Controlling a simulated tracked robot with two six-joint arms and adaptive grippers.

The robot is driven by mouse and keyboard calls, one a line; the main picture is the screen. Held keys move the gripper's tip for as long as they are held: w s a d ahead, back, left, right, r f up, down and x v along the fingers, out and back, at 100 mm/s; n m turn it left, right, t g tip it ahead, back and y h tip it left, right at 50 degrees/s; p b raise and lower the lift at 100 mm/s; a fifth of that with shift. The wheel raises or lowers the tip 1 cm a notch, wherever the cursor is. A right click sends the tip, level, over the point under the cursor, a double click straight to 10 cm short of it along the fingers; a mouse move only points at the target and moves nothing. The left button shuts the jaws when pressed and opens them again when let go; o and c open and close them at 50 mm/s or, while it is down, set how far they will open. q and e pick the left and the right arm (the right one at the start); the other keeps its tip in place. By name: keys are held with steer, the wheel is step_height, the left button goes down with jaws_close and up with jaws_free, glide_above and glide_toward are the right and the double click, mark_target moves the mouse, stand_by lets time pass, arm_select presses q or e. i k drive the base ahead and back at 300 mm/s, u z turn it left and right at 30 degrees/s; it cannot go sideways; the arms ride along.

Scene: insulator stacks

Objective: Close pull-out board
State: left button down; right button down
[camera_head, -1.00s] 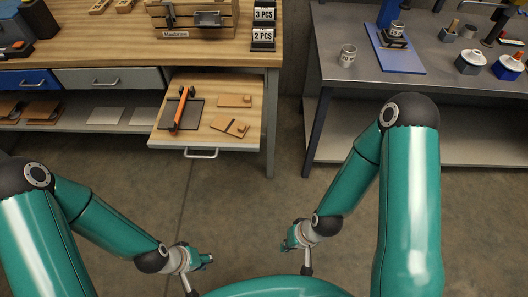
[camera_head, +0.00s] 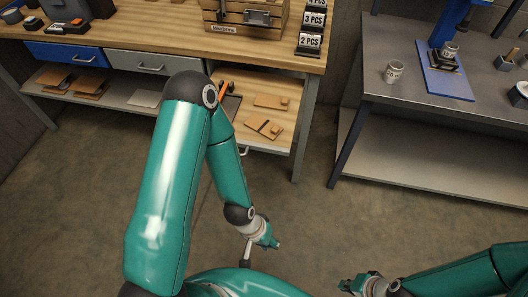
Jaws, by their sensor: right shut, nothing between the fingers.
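The pull-out board (camera_head: 286,103) sticks out from under the right end of the wooden workbench. A brown wooden piece (camera_head: 270,101) and another one (camera_head: 263,127) lie on it. Beside them, a dark tray with an orange-handled tool (camera_head: 224,88) is mostly hidden behind my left arm, which also covers part of the board's front. My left gripper (camera_head: 274,243) is in front of the board, low over the floor and apart from it; its finger gap is unclear. My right gripper (camera_head: 345,285) is shut and empty near the bottom edge, away from the board.
The workbench (camera_head: 150,38) has a blue drawer (camera_head: 67,53) and a grey drawer (camera_head: 150,64), both closed, above a low shelf. A metal table (camera_head: 420,95) stands at the right. The concrete floor between bench and table is clear.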

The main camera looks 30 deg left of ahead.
mark_target(239, 101)
steer(key=u, duration=0.25)
steer(key=k, duration=0.5)
steer(key=u, duration=0.65)
steer(key=i, duration=0.5)
steer(key=u, duration=0.25)
